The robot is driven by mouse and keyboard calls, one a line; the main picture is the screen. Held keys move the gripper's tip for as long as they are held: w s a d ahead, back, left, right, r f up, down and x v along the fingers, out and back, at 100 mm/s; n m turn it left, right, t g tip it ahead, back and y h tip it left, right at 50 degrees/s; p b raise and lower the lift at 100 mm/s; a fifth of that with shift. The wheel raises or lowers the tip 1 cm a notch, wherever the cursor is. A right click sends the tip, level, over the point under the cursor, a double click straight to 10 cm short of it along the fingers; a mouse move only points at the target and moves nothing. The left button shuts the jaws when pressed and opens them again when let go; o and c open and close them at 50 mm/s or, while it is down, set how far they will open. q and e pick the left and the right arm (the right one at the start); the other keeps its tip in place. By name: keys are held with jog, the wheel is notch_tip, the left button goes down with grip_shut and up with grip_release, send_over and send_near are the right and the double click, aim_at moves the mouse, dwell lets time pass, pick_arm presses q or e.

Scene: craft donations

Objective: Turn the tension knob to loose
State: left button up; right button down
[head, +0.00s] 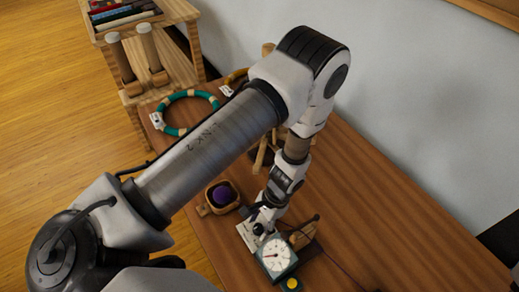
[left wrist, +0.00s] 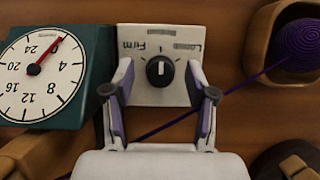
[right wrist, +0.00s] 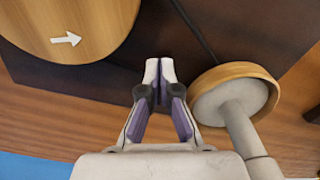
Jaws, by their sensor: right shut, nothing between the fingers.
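The tension knob (left wrist: 160,72) is a small black dial on a pale panel (left wrist: 142,93). In the left wrist view the panel's "Firm" and "Loose" labels appear upside down, Firm left and Loose right. The knob's white mark points up in that view. My left gripper (left wrist: 160,78) is open, with a finger on each side of the knob and visible gaps between. In the head view my left gripper (head: 258,222) is over the panel, and the knob is hard to make out. My right gripper (right wrist: 158,70) is shut and empty, seen only in the right wrist view.
A green-cased counter (left wrist: 50,70) with a red needle is beside the panel; a wooden bowl (left wrist: 262,50) holding purple yarn (left wrist: 298,45) is on its other side. A wooden disc (right wrist: 70,25) with a white arrow and a round wooden-rimmed piece (right wrist: 235,72) flank my right gripper.

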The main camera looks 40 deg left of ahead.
pick_arm(q)
jog(key=v, duration=1.2)
